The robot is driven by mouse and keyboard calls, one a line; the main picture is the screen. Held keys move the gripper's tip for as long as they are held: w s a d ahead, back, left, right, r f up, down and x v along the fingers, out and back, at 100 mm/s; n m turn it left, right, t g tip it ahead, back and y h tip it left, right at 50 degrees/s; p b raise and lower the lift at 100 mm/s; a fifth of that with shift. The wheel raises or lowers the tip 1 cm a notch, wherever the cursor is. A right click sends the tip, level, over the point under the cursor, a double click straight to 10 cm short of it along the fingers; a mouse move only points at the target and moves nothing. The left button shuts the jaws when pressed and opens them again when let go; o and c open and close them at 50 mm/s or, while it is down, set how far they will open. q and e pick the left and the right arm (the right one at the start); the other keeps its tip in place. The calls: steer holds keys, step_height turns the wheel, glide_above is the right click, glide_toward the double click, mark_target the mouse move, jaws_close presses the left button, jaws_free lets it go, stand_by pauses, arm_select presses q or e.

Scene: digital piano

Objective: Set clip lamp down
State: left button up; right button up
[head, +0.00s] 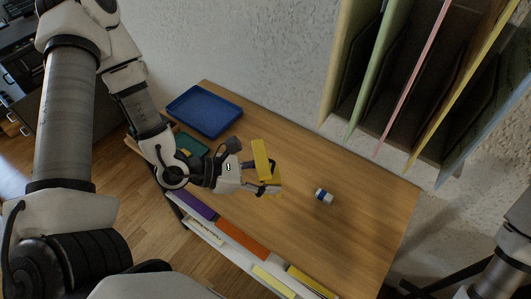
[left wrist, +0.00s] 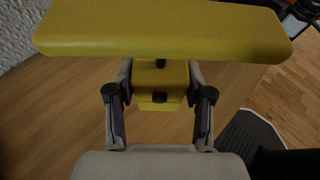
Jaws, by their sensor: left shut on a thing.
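The clip lamp (head: 261,160) is yellow, with a long flat head and a smaller block below it. My left gripper (head: 266,187) is shut on the block, over the wooden table. In the left wrist view the lamp's yellow head (left wrist: 160,32) spans the top, and its block sits between the two fingers (left wrist: 158,98). I cannot tell whether the lamp touches the table top. The gripper and the head hide part of the block. Part of my right arm shows at the lower right of the head view, but its gripper is out of view.
The wooden table (head: 345,230) has a blue tray (head: 204,111) at its back left and a green item (head: 190,145) partly behind my arm. A small white and blue object (head: 324,196) lies to the lamp's right. A rack of coloured dividers (head: 395,85) hangs above. The front right is clear.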

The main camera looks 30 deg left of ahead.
arm_select(q)
steer(key=w+a, duration=0.2)
steer(key=w, duration=0.1)
steer(key=w+a+f, duration=0.1)
steer(key=w+a, duration=0.1)
steer(key=w, duration=0.2)
steer(key=w+a+p, duration=0.1)
steer(key=w+a, duration=0.1)
steer(key=w, duration=0.2)
steer(key=shift+w+a+f, duration=0.15)
steer(key=shift+a+f, duration=0.05)
steer(key=shift+a, duration=0.15)
steer(key=shift+w+a+f, duration=0.1)
steer(key=shift+w+f, duration=0.05)
steer(key=shift+f, duration=0.8)
steer(key=shift+w+f, duration=0.1)
steer(key=shift+f, duration=0.8)
steer(key=shift+s+f, duration=0.1)
steer(key=o, duration=1)
arm_select(e)
steer(key=shift+w+f, duration=0.2)
steer(key=shift+f, duration=0.45)
